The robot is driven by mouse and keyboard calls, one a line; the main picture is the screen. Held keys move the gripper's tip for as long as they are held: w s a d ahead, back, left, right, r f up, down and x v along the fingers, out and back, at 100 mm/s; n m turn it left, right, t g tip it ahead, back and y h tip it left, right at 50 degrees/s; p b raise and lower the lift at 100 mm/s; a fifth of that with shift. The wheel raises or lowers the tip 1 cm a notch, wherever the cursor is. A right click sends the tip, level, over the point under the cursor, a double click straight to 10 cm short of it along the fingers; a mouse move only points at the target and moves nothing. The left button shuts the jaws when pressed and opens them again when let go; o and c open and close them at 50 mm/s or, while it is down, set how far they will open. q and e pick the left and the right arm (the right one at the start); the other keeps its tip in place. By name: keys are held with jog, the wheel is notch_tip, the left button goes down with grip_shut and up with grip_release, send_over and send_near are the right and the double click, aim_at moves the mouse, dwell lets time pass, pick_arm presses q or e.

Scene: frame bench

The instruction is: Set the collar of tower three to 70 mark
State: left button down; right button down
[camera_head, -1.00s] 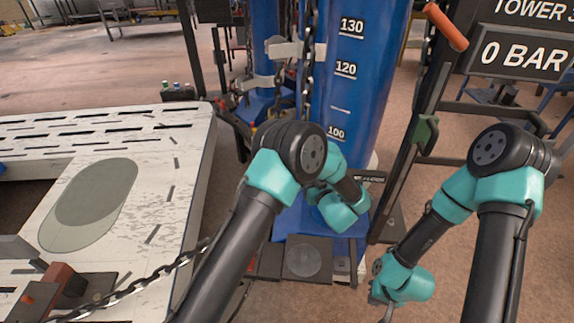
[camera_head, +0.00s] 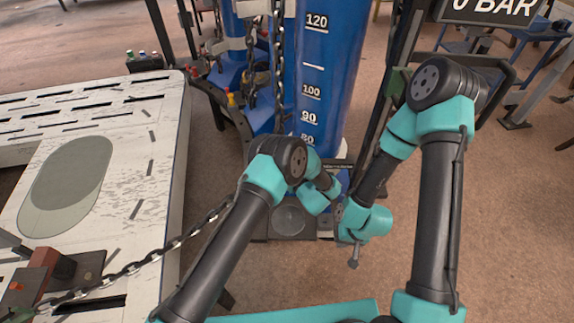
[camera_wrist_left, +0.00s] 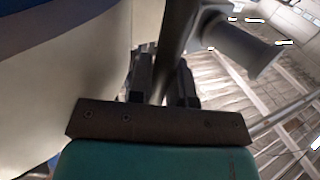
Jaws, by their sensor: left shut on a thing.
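The blue tower (camera_head: 325,75) stands at the centre back, with white marks 120, 100, 90 and 80 down its front. The 80 mark (camera_head: 307,140) is partly covered by my left arm, and no 70 mark shows. I cannot clearly make out the collar. In the left wrist view, my left gripper (camera_wrist_left: 163,85) is shut on a dark bar (camera_wrist_left: 178,38), beside a pale curved surface (camera_wrist_left: 70,85) with blue above it. In the head view its fingers are hidden behind my wrist. My right gripper (camera_head: 353,262) points down, right of the tower's foot; its fingers are too small to read.
A white slotted table (camera_head: 160,150) fills the left. A chain (camera_head: 175,243) runs across its front corner, and another chain (camera_head: 278,70) hangs beside the tower. A dark frame post (camera_head: 385,95) and a "0 BAR" sign (camera_head: 490,8) stand right. Open floor (camera_head: 520,200) lies at the right.

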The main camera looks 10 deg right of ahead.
pick_arm(q)
jog(key=c, duration=1.3)
grip_release()
jog(key=shift+c, duration=0.2)
jog(key=v, duration=0.7)
jog(key=shift+s+d, duration=0.2)
jog(key=shift+w+a, duration=0.1)
